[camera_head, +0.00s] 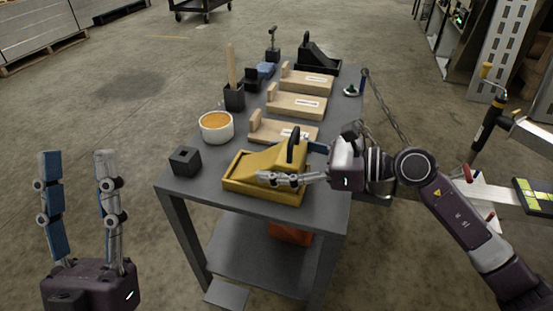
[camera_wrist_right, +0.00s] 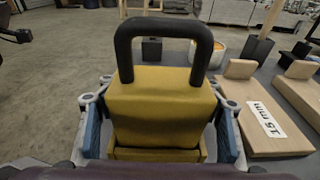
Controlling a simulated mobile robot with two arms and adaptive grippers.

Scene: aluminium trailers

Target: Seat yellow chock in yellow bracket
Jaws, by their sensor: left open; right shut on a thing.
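The yellow chock (camera_head: 268,158) is a wedge with a black loop handle (camera_head: 294,146). It stands within the outline of the yellow bracket (camera_head: 236,187), a shallow tray at the table's near end. I cannot tell whether its base rests fully on the bracket floor. My right gripper (camera_head: 285,165) is shut on the chock, one finger along each side. In the right wrist view the chock (camera_wrist_right: 160,105) fills the space between both blue-padded fingers, its handle upright. My left gripper (camera_head: 80,165) is open and empty, off the table at lower left.
On the grey table (camera_head: 220,215) are a black cube (camera_head: 185,160), a white bowl with orange contents (camera_head: 216,125), a black holder (camera_head: 234,97) and several wooden blocks (camera_head: 296,104). A black chock and tray (camera_head: 318,60) stand at the far end. Floor left of the table is clear.

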